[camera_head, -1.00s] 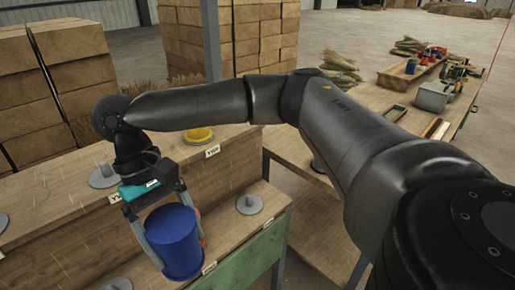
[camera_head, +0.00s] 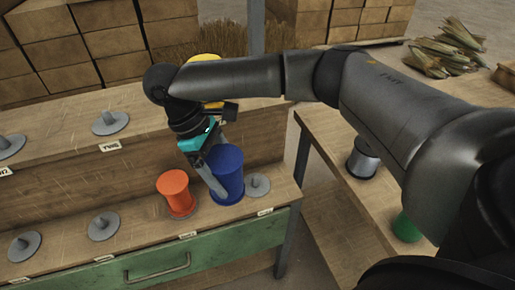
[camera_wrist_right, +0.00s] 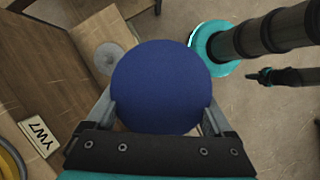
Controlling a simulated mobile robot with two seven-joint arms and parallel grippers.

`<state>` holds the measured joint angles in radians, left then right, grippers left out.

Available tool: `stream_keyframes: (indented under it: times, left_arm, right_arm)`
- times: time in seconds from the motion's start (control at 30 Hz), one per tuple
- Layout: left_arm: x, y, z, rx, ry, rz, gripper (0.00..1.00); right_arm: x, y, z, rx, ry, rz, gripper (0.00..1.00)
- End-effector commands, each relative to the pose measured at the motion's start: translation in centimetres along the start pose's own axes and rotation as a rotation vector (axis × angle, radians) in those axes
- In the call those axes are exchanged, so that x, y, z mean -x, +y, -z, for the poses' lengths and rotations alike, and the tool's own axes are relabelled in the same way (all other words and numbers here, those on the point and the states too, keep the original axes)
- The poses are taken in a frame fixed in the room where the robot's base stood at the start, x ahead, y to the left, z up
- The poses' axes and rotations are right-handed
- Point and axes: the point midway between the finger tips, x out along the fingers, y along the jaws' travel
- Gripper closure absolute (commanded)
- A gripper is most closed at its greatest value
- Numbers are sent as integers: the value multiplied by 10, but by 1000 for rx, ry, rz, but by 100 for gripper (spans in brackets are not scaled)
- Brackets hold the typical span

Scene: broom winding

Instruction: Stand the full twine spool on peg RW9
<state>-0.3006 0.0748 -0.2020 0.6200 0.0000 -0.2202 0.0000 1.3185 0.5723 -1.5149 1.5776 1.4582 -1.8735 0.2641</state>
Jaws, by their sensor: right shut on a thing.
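My right gripper (camera_head: 222,180) is shut on the blue spool (camera_head: 228,170), with a finger along its side. The spool is roughly upright over the lower shelf, between an orange spool (camera_head: 175,192) and a grey peg on a round base (camera_head: 258,185). In the right wrist view the blue spool (camera_wrist_right: 160,88) fills the space between both fingers, and a peg base (camera_wrist_right: 110,58) shows apart from it. I cannot tell whether the spool touches the shelf. Peg labels on the lower shelf are too small to read. My left gripper is not in view.
Empty pegs stand on the lower shelf (camera_head: 104,226) and the upper shelf (camera_head: 109,122). A yellow spool (camera_head: 207,62) is behind my arm. A YW7 label (camera_wrist_right: 38,139) shows in the wrist view. A side table (camera_head: 335,125) at right holds a silver-grey spool (camera_head: 363,158) and a green one (camera_head: 406,228).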

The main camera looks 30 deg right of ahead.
Motion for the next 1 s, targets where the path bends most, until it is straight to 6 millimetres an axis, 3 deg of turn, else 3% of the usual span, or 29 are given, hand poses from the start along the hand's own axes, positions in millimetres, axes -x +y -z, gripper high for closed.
stream_keyframes:
  times: [0.43, 1.0]
  left_arm:
    - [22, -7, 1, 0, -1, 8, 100]
    - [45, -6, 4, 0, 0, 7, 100]
  right_arm:
    - [-31, 47, 20, 767, 0, -316, 73]
    - [-67, 109, 10, 1643, 1, -681, 73]
